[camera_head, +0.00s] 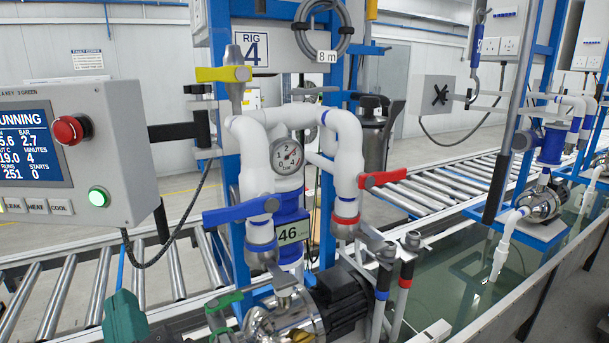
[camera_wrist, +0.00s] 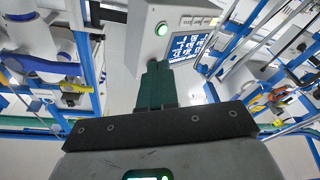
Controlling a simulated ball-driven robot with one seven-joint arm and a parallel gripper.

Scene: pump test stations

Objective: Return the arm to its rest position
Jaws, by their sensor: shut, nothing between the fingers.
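My gripper (camera_head: 125,318) shows in the head view at the lower left edge, as dark green fingers below the control box. In the wrist view, my gripper (camera_wrist: 157,82) has its dark green fingers together, with nothing between them. They point towards the control box (camera_wrist: 150,38), whose lower edge lies just beyond the fingertips in the picture. Most of my arm is out of view. In the head view the control box (camera_head: 120,150) carries a red button, a lit green button and a screen reading RUNNING.
Right of my gripper stands rig 4, with white pipes (camera_head: 250,150), a gauge (camera_head: 287,156), and blue (camera_head: 240,210), yellow (camera_head: 223,74), red (camera_head: 383,179) and green (camera_head: 223,301) handles. A pump (camera_head: 285,318) sits below. Roller conveyors (camera_head: 65,295) run behind; a water trough (camera_head: 450,270) lies right.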

